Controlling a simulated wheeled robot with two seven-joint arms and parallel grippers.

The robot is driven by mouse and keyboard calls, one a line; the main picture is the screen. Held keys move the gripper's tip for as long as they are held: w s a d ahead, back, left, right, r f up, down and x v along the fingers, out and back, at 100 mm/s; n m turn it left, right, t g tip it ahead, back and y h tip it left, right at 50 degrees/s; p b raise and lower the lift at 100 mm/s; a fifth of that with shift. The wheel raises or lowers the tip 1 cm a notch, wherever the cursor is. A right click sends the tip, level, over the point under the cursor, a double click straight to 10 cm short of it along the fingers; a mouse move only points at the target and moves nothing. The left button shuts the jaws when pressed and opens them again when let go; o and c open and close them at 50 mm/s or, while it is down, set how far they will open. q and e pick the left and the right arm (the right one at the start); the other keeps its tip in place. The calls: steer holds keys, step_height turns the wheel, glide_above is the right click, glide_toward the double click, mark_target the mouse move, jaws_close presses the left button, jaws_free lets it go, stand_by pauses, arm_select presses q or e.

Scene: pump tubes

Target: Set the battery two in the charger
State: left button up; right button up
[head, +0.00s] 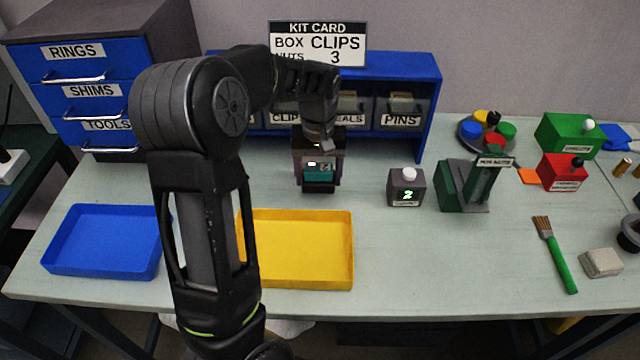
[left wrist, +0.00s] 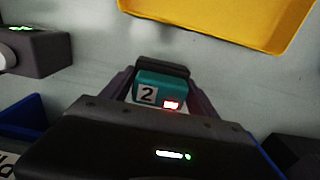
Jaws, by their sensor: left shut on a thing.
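Battery two (head: 320,176) is a small teal block with a black end, a "2" label and a lit light. It also shows in the left wrist view (left wrist: 183,91). My left gripper (head: 318,178) is shut on it, with a finger on each side, in front of the blue bin rack. I cannot tell whether the battery touches the table. No thing in view is clearly labelled as a charger. My right gripper is not in view.
A dark box with a white knob and a green 2 (head: 406,188) stands right of the battery, with a green-sided stand (head: 465,187) beyond it. Yellow (head: 345,217) and blue (head: 52,238) trays lie in front.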

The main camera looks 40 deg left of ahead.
mark_target(318, 187)
arm_select(q)
steer(key=shift+f, duration=1.8)
steer(key=shift+f, duration=0.1)
steer(key=o, duration=1.8)
step_height(318, 187, up, 12)
steer(key=shift+r+b, duration=0.1)
steer(key=shift+b, duration=0.35)
steer(key=shift+c, duration=0.3)
